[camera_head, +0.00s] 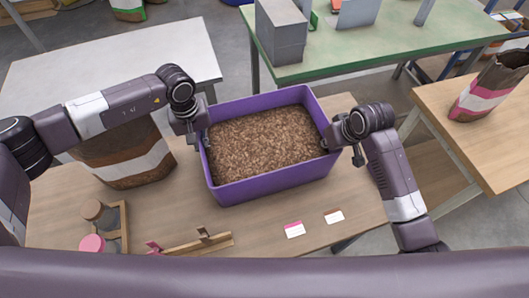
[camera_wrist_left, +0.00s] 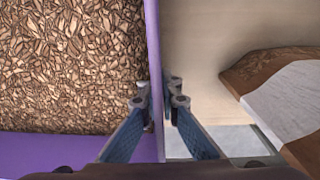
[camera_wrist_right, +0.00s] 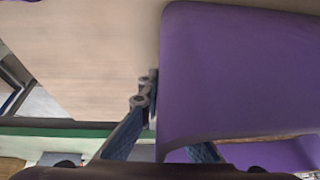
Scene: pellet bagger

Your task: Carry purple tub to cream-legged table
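The purple tub (camera_head: 270,185) is full of brown pellets (camera_head: 262,142). It is at the middle of the near wooden table (camera_head: 345,215); I cannot tell whether its base touches the top. My left gripper (camera_head: 205,140) has its fingers on both sides of the tub's left wall, which also shows in the left wrist view (camera_wrist_left: 153,60). My right gripper (camera_head: 330,146) is at the right wall; in the right wrist view one finger lies against the purple wall (camera_wrist_right: 235,70) and the other is partly hidden behind it.
A patterned bag (camera_head: 130,165) stands left of the tub. A bottle rack (camera_head: 122,215), a wooden strip (camera_head: 200,243) and two labels (camera_head: 294,229) lie in front. A green table (camera_head: 385,45) is behind, a pale table (camera_head: 120,50) left, another wooden table (camera_head: 490,135) right with a bag (camera_head: 490,90).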

